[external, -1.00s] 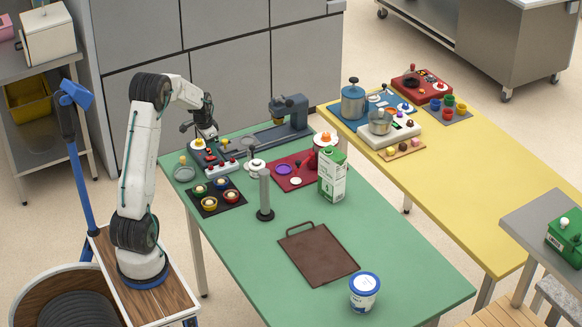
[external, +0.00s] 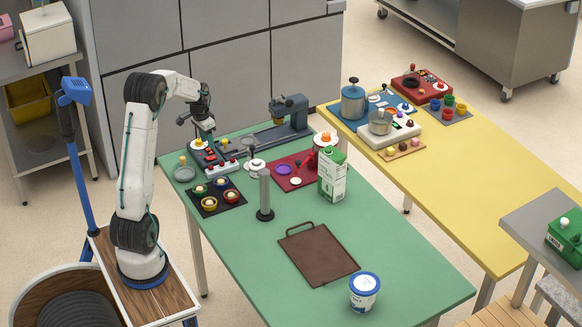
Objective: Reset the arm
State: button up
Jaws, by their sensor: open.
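My gripper (external: 196,132) is at the end of my white arm, over the far left corner of the green table (external: 385,245). It is open and points down. It hangs above a dark device with a row of red and white knobs (external: 216,163). My arm rises from the wooden-topped base at the left and bends over at the top toward the table. The fingertips are small and partly dark against the device, so I cannot tell their exact height above it. I see nothing held between them.
A black tray (external: 234,206) with colored cups, a grey post (external: 265,195), a green-white carton (external: 340,177), a brown board (external: 337,267) and a white tub (external: 363,300) stand on the green table. A blue-grey press (external: 290,113) is behind. The yellow table (external: 470,190) is at right.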

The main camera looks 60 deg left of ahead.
jog(key=s+d+r, duration=0.4)
jog(key=s+d, duration=0.4)
jog(key=d, duration=0.5)
jog(key=s+d+r+m, duration=0.1)
jog(key=s+d+r, duration=0.4)
jog(key=d, duration=0.9)
jog(key=s+d+r, duration=0.4)
jog(key=s+d, duration=0.7)
jog(key=d, duration=0.2)
jog(key=shift+d+r, duration=0.25)
jog(key=shift+s, duration=0.1)
